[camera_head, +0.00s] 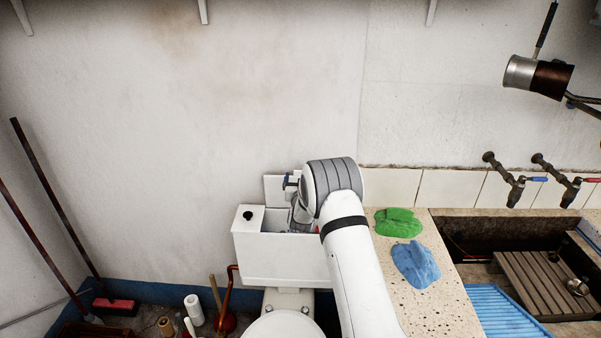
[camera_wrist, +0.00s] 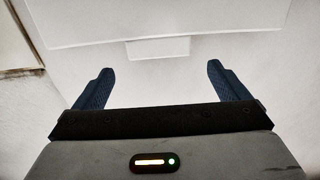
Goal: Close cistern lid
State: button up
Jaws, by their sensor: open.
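The white cistern (camera_head: 275,262) stands against the wall above the toilet, with its top partly open. Its white lid (camera_head: 273,188) stands raised at the back edge. My gripper (camera_head: 291,183) is beside the raised lid in the head view, largely hidden by my own arm. In the wrist view my gripper (camera_wrist: 158,80) is open, its two dark blue fingers apart with nothing between them. White surfaces and a small pale tab fill the view beyond the fingers. I cannot tell whether a finger touches the lid.
A stone counter (camera_head: 436,285) right of the cistern holds a green cloth (camera_head: 398,222) and a blue cloth (camera_head: 416,263). A black knob (camera_head: 248,215) sits on the cistern's left top. The closed toilet seat (camera_head: 283,325) is below. Taps (camera_head: 516,190) are at the right.

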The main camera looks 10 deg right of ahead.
jog(key=shift+w+d+p, duration=0.2)
jog(key=shift+w, duration=0.7)
jog(key=shift+w+d+p, duration=0.15)
jog(key=shift+w, duration=0.7)
